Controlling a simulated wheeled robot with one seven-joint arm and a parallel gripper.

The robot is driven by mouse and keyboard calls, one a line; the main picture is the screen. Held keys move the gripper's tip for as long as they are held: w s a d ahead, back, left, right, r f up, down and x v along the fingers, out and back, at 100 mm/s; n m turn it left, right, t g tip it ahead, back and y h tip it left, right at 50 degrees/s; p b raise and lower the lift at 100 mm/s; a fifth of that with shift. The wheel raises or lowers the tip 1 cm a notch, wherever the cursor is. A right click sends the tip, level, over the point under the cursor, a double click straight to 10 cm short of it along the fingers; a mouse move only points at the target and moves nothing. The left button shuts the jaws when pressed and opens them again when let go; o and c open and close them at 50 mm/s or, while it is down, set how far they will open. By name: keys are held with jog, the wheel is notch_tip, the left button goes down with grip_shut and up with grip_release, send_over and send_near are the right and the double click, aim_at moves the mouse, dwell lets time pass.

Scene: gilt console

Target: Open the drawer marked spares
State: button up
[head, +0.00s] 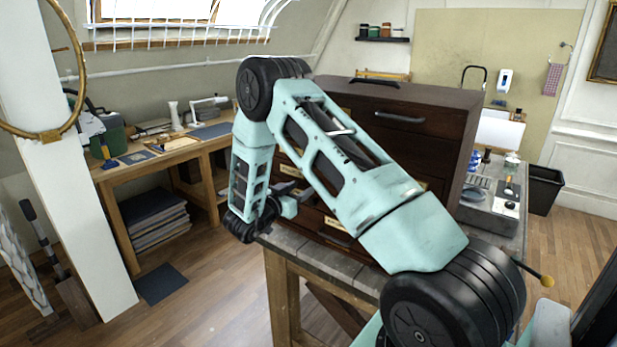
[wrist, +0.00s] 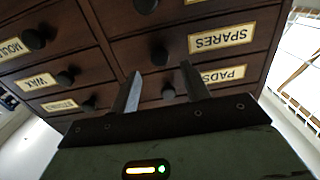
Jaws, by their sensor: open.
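The dark wooden drawer cabinet (head: 440,135) stands on a workbench behind my arm in the head view. In the wrist view, the drawer marked SPARES (wrist: 221,38) is in the right column, with its dark round knob (wrist: 160,56) left of the label. Its front looks flush with its neighbours. My gripper (wrist: 160,70) is open, its two fingers pointing toward the cabinet. In the picture, the SPARES knob lies between and just beyond the fingertips; no contact shows. In the head view, my arm hides most of the drawer fronts, and the fingers are hard to make out.
The drawer marked PADS (wrist: 222,75) and its knob (wrist: 168,92) are just below SPARES. The WAX drawer knob (wrist: 65,78) is in the left column. A wooden desk (head: 165,160) stands at the left, with open floor (head: 205,270) before it.

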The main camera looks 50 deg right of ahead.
jog(key=shift+w+d+p, duration=0.2)
jog(key=shift+d+p, duration=0.6)
jog(key=shift+d, duration=1.65)
grip_shut()
jog(key=shift+a, duration=0.1)
